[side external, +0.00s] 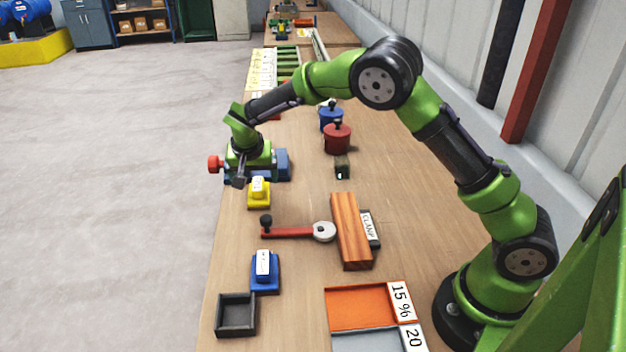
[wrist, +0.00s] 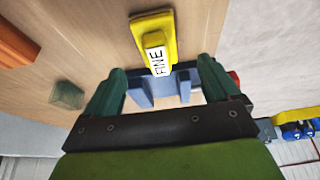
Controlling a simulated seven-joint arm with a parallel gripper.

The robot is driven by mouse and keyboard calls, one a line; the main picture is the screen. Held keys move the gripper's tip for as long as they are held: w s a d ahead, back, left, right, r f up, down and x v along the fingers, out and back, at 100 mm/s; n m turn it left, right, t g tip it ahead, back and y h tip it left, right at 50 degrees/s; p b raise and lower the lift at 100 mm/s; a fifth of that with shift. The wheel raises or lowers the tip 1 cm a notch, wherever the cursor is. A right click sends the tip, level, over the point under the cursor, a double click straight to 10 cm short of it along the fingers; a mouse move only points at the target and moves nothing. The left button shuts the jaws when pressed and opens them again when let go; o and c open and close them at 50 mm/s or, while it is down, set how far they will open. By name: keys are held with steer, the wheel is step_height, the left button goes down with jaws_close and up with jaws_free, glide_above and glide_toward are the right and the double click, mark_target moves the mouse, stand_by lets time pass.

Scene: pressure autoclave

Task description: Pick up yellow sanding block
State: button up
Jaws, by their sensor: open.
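The yellow sanding block (side external: 259,193) lies on the bench near its left edge, with a white label on top. In the wrist view the yellow block (wrist: 163,24) shows just beyond the fingertips, and its label reads "FINE". My gripper (side external: 240,178) is above the bench, a little behind and left of the block in the side view. In the wrist view my gripper (wrist: 162,68) is open, with its two fingers apart and nothing held between them. The block's near end appears between the fingertip directions; I cannot tell the height gap.
A blue-grey fixture (side external: 283,163) with a red knob (side external: 214,164) stands by my gripper. A red lever (side external: 290,233), a wooden block (side external: 350,230), a blue block (side external: 265,275), a dark tray (side external: 236,314) and red and blue pots (side external: 337,139) are on the bench.

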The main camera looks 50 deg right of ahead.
mark_target(257, 183)
steer(key=shift+x, duration=3.15)
steer(key=shift+d, duration=0.1)
steer(key=shift+c, duration=0.3)
steer(key=c, duration=1.1)
steer(key=shift+c, duration=0.2)
steer(key=shift+r, duration=0.1)
steer(key=shift+r, duration=0.5)
step_height(257, 183, up, 3)
steer(key=shift+f, duration=0.2)
steer(key=s, duration=0.5)
steer(key=s+r, duration=0.1)
steer(key=s, duration=1)
steer(key=shift+d+r, duration=0.15)
steer(key=shift+d, duration=0.05)
